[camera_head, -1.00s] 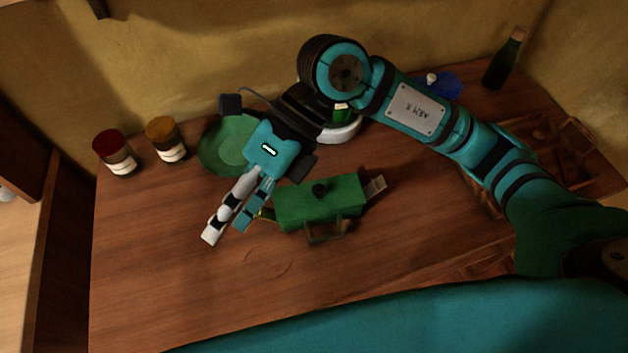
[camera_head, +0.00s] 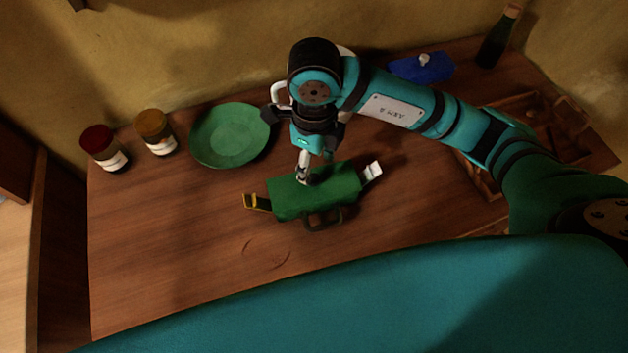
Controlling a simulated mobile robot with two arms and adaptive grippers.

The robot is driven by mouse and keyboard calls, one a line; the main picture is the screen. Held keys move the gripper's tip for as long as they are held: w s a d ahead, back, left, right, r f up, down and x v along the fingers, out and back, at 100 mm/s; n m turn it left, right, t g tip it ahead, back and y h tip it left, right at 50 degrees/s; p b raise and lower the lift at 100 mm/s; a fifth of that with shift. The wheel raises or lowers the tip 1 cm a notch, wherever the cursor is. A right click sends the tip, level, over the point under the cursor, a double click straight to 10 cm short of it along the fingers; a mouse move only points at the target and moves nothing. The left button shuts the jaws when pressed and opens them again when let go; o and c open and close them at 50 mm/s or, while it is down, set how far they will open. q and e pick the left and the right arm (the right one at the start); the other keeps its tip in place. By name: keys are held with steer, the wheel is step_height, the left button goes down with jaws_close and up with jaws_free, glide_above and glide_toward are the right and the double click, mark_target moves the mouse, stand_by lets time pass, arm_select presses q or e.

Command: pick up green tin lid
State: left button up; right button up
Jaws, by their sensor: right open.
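The green tin (camera_head: 290,205) stands on the wooden counter in the middle of the view, with a handle on its near side and a clip sticking out at each end. Its green lid (camera_head: 343,178) is on top. My right gripper (camera_head: 308,178) points down at the middle of the lid, where the dark knob is. Its fingers are open and hide most of the knob; I cannot tell whether they touch it. My left gripper is not in view.
A green plate (camera_head: 228,136) lies left of my gripper, with a red-lidded jar (camera_head: 104,150) and a brown-lidded jar (camera_head: 156,133) further left. A blue lid (camera_head: 421,69) and a dark bottle (camera_head: 497,40) are at the back right. A wooden tray (camera_head: 575,148) is at right. The front-left counter is clear.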

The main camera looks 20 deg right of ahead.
mark_target(314, 178)
steer(key=shift+f, duration=0.75)
step_height(314, 178, down, 4)
steer(key=shift+w+f+p, duration=0.1)
steer(key=shift+p, duration=1.1)
steer(key=shift+f, duration=0.6)
jaws_close()
